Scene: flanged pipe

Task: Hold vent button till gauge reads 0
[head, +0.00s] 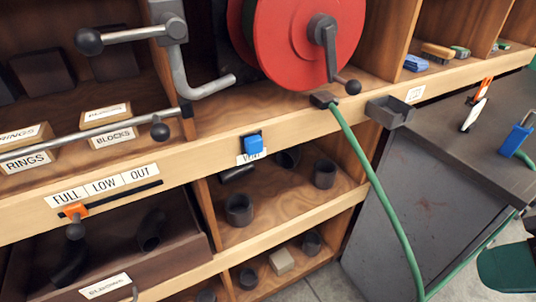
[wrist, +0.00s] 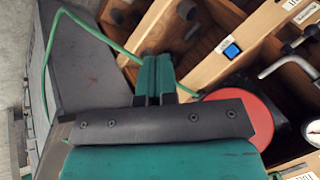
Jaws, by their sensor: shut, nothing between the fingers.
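The fingers appear apart from the button. A slotted scale marked FULL, LOW, OUT (head: 105,184) has an orange pointer (head: 75,210) under FULL.
A red reel (head: 290,45) with a crank stands above the rail, right of the button. A green hose (head: 385,190) hangs from it. Bent grey lever rods (head: 190,75) stand at left. Cubbies below hold dark pipe pieces (head: 239,209). A grey bench (head: 440,160) stands at right.

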